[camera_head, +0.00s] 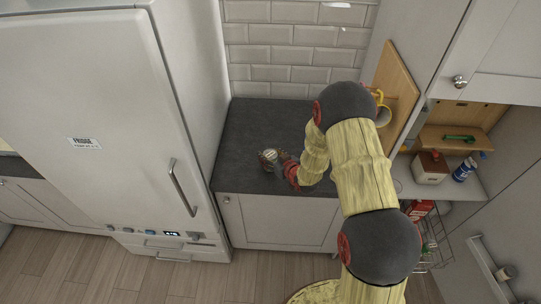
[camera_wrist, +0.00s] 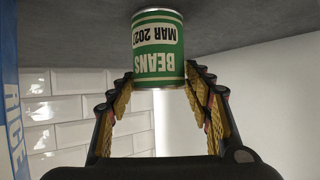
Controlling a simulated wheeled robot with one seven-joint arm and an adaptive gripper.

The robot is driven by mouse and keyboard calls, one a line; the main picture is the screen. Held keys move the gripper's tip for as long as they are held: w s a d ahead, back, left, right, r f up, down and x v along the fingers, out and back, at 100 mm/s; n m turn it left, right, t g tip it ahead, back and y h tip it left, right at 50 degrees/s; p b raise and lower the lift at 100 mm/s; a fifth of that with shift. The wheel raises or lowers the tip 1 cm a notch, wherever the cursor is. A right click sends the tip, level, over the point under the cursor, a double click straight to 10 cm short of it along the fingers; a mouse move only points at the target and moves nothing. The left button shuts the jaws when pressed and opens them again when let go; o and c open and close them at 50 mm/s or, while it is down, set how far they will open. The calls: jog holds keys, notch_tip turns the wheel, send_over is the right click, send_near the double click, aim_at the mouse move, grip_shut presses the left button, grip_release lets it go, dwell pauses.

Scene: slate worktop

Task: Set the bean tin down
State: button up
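The bean tin (camera_wrist: 157,50) is green and silver with a cream label, and its lettering is upside down in the wrist view. My gripper (camera_wrist: 160,78) has one fingertip against each side of the tin near its top end, and the fingers look closed on it. In the head view the tin's pale top (camera_head: 270,154) shows over the front part of the slate worktop (camera_head: 245,135), just left of my gripper (camera_head: 279,160). The tin looks upright at the worktop surface. I cannot tell whether its base touches.
A blue box lettered RICE (camera_wrist: 12,100) stands at the left edge of the wrist view. The worktop's back left is clear.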

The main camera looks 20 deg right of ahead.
jog(key=shift+o, duration=1.2)
jog(key=shift+r, duration=0.1)
jog(key=shift+s+r, duration=0.1)
jog(key=shift+r, duration=0.05)
jog(key=v, duration=1.2)
jog(key=s+d+r+m+g+h, duration=0.1)
jog(key=s+d+r+h, duration=0.1)
jog(key=r, duration=0.7)
jog(key=s+d+r+g+h, duration=0.1)
jog(key=s+r+g+h, duration=0.15)
jog(key=r, duration=0.65)
jog(key=s+a+r+g, duration=0.1)
jog(key=s+a+r, duration=0.1)
jog(key=s, duration=0.6)
jog(key=s+a+r+m+g, duration=0.1)
jog(key=s+a+r, duration=0.1)
jog(key=s+r, duration=0.3)
jog(key=s+a+r+m+g+y, duration=0.1)
jog(key=s+r, duration=0.3)
jog(key=s, duration=0.8)
jog(key=shift+s+a, duration=0.4)
jog(key=shift+a, duration=0.05)
